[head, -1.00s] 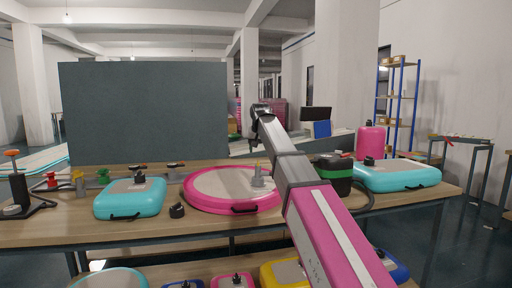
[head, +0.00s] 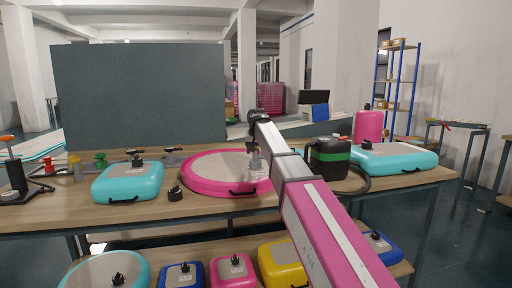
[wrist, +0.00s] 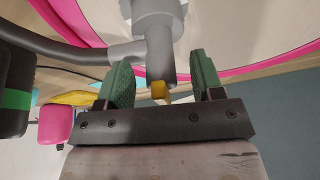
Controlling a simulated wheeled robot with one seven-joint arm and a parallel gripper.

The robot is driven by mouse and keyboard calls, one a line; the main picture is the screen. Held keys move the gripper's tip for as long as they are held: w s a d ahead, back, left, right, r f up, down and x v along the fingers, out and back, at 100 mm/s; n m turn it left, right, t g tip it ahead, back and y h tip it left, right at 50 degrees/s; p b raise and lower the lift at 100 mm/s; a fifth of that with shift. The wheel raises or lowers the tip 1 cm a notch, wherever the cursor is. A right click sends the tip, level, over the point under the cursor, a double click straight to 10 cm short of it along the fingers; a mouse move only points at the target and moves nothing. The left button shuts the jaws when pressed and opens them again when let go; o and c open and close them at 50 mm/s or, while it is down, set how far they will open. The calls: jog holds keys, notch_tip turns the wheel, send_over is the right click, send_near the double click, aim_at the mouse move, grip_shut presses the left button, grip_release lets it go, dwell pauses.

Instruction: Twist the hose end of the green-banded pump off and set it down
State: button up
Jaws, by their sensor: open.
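The green-banded pump (head: 329,157) is a black box with a green stripe on the right of the table. It also shows at the left edge of the wrist view (wrist: 14,98). Its grey hose end (wrist: 154,48), with a yellow tip (wrist: 160,90), stands on the pink round inflatable (head: 205,176). In the head view my arm partly hides the hose end (head: 254,160). My gripper (wrist: 160,72) is open, its green-padded fingers on either side of the hose end with visible gaps.
A teal inflatable (head: 130,181) and a small black cap-like piece (head: 175,193) sit left of the pink one. The table front (head: 150,212) is partly clear.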

jog(key=c, duration=1)
jog(key=m, duration=0.2)
jog(key=shift+a+m+h, duration=0.2)
jog(key=shift+m+h, duration=0.1)
jog(key=shift+h, duration=0.1)
jog(key=shift+c, duration=0.2)
jog(key=shift+w+m+h, duration=0.1)
jog(key=shift+m+h, duration=0.4)
jog(key=shift+m, duration=0.8)
jog(key=m, duration=0.1)
jog(key=m+g, duration=0.1)
jog(key=shift+w+a+m+h, duration=0.2)
jog(key=shift+m+h, duration=0.2)
jog(key=shift+m+g+h, duration=0.3)
jog(key=shift+m+h, duration=0.1)
jog(key=shift+m, duration=0.8)
